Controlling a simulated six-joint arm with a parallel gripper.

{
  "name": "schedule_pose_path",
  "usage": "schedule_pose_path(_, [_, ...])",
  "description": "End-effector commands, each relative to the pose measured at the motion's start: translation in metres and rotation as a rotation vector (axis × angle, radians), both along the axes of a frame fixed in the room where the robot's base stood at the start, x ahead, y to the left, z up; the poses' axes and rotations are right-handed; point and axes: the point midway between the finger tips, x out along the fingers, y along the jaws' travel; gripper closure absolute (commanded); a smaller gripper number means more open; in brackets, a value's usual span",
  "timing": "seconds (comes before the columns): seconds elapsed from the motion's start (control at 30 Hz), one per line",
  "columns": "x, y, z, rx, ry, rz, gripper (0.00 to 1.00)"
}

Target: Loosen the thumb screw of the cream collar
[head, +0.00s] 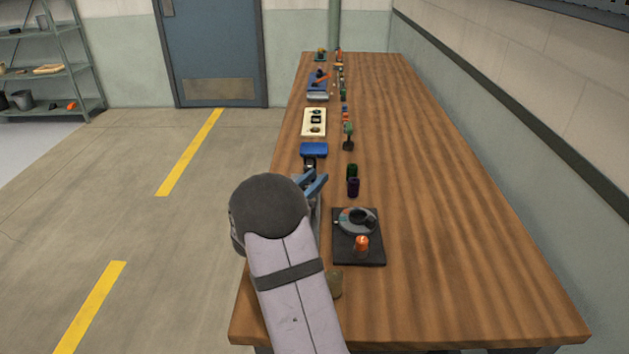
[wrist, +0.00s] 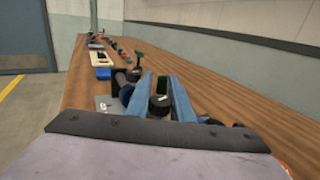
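My gripper (head: 316,184) has two blue fingers, which stand apart over the left side of the bench, above a grey metal plate. In the wrist view my gripper (wrist: 158,78) is open, with a dark round knob (wrist: 158,108) bearing a small pale mark visible between the fingers. I cannot tell whether the fingers touch this knob. Dark roller-like parts (wrist: 121,84) stand just left of the fingers on the grey plate (wrist: 104,104). I cannot make out the cream collar or its thumb screw for certain. My arm hides part of the plate in the head view.
A black tray (head: 344,258) with a grey dial (head: 357,221) and an orange-topped part (head: 361,244) lies to the right. Dark green and purple pieces (head: 352,180) stand nearby. A blue block (head: 314,150) and a cream board (head: 308,130) lie beyond. The bench's right side is clear.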

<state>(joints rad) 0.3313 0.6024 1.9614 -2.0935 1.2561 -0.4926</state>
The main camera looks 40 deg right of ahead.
Motion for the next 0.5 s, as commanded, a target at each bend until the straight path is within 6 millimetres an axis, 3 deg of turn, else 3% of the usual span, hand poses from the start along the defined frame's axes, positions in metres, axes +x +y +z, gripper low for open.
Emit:
schedule_pose_path(0.03, [0.0003, 0.0000, 0.0009, -0.001, -0.001, 0.000, 0.71])
schedule_pose_path(0.1, [0.0002, 0.0001, 0.0009, -0.001, -0.001, -0.001, 0.61])
schedule_pose_path(0.5, [0.0004, -0.0004, 0.0021, -0.003, -0.002, -0.026, 0.61])
